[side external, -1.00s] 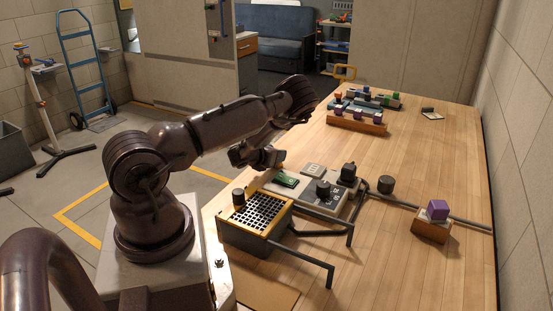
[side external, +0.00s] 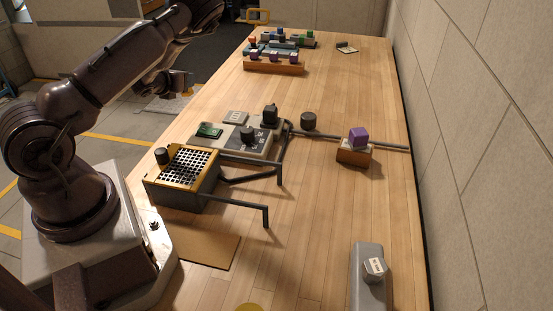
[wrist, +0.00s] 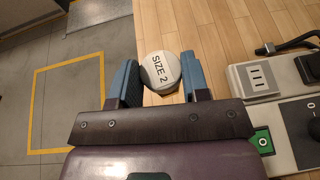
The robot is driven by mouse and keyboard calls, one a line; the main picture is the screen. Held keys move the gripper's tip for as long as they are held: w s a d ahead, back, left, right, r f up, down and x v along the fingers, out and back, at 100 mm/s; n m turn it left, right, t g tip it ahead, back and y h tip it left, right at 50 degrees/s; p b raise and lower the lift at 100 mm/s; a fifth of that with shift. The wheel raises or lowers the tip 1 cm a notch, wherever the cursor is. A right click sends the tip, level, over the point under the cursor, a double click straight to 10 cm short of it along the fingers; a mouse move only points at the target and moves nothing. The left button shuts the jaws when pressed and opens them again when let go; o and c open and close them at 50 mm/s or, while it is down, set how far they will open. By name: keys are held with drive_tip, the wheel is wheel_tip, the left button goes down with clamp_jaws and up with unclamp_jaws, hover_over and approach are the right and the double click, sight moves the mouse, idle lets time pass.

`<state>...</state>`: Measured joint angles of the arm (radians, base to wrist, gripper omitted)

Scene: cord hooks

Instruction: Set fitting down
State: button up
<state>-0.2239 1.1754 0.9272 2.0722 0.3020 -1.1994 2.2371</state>
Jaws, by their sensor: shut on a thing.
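In the wrist view my gripper (wrist: 158,78) has two blue fingers shut on a pale round fitting (wrist: 161,70), whose top reads "SIZE 2". The fitting sits between the fingertips, partly beyond them, over the table's left edge. In the side view my gripper (side external: 162,84) is at the left of the table, behind the control unit; the fitting is too small there to make out clearly. A similar pale, labelled cap (side external: 374,268) stands on a grey bar (side external: 368,298) at the front right of the table.
A yellow-topped grille box (side external: 190,166) and a grey control unit (side external: 232,140) stand at the table's left, with dark bent rods projecting right. A purple cube (side external: 359,137) sits on a wooden block (side external: 355,155). Coloured-block racks (side external: 273,67) stand far back.

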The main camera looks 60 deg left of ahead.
drive_tip(key=w+d+r+m+t+h, duration=0.1)
drive_tip(key=w+d+r+m+h, duration=0.3)
drive_tip(key=d, duration=0.9)
drive_tip(key=w+d+r+m+t+h, duration=0.15)
drive_tip(key=w+d, duration=0.35)
drive_tip(key=d, duration=0.8)
drive_tip(key=w+d+r+m+t+h, duration=0.1)
drive_tip(key=w+d+r+m+h, duration=0.3)
drive_tip(key=d, duration=0.9)
wheel_tip(320, 180, down, 7)
drive_tip(key=s+a, duration=0.2)
drive_tip(key=a, duration=0.1)
drive_tip(key=s+d+f+m+g+h, duration=0.2)
drive_tip(key=s+d+m+g+h, duration=0.15)
drive_tip(key=d+m+h, duration=0.35)
drive_tip(key=shift+n+t+h, duration=0.25)
drive_tip(key=shift+n+t, duration=0.05)
drive_tip(key=shift+n, duration=0.15)
drive_tip(key=shift+d+f, duration=0.15)
drive_tip(key=shift+f, duration=1.05)
drive_tip(key=shift+d+f, duration=0.2)
drive_tip(key=shift+f, duration=1)
drive_tip(key=shift+d+f, duration=0.15)
drive_tip(key=shift+f, duration=1.05)
drive_tip(key=shift+f, duration=0.1)
drive_tip(key=shift+f, duration=0.5)
